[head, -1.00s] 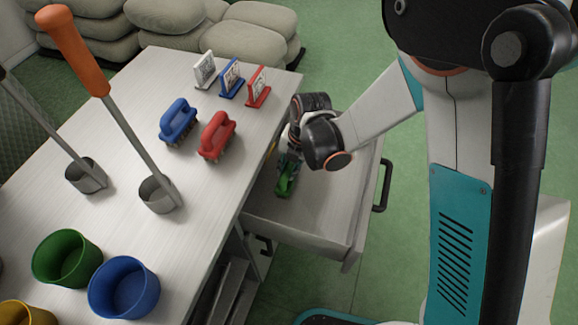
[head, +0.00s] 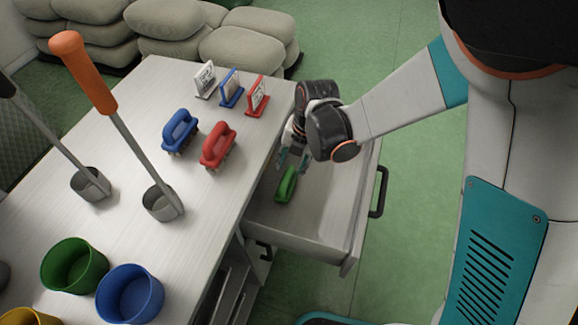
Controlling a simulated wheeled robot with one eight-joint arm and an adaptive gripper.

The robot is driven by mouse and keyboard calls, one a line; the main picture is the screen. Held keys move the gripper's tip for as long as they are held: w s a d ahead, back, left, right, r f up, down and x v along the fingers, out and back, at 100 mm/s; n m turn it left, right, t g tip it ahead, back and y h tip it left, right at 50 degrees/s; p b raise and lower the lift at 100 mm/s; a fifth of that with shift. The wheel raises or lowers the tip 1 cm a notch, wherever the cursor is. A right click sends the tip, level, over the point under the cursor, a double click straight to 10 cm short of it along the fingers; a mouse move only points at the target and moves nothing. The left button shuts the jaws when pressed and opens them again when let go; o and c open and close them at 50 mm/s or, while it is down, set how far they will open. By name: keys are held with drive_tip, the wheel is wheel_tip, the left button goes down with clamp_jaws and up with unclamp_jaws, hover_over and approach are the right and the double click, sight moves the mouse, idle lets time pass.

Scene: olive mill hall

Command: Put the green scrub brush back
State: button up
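The green scrub brush (head: 286,184) lies in the open drawer (head: 307,230), near the drawer's side by the table. My gripper (head: 293,160) is just behind and above the brush in the picture, over the drawer. Its two teal fingertips show apart with nothing visible between them, and it looks clear of the brush. A blue brush (head: 179,130) and a red brush (head: 217,146) stand on the white table (head: 130,120).
White, blue and red label stands (head: 231,90) stand behind the brushes. Green and blue tubs (head: 128,293) are at the front. Stuffed sacks (head: 165,18) lie behind. The drawer has a black handle (head: 378,192).

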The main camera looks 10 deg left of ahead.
drive_tip(key=r, duration=0.2)
drive_tip(key=d+r+p, duration=0.1)
drive_tip(key=r, duration=0.2)
idle(0.4)
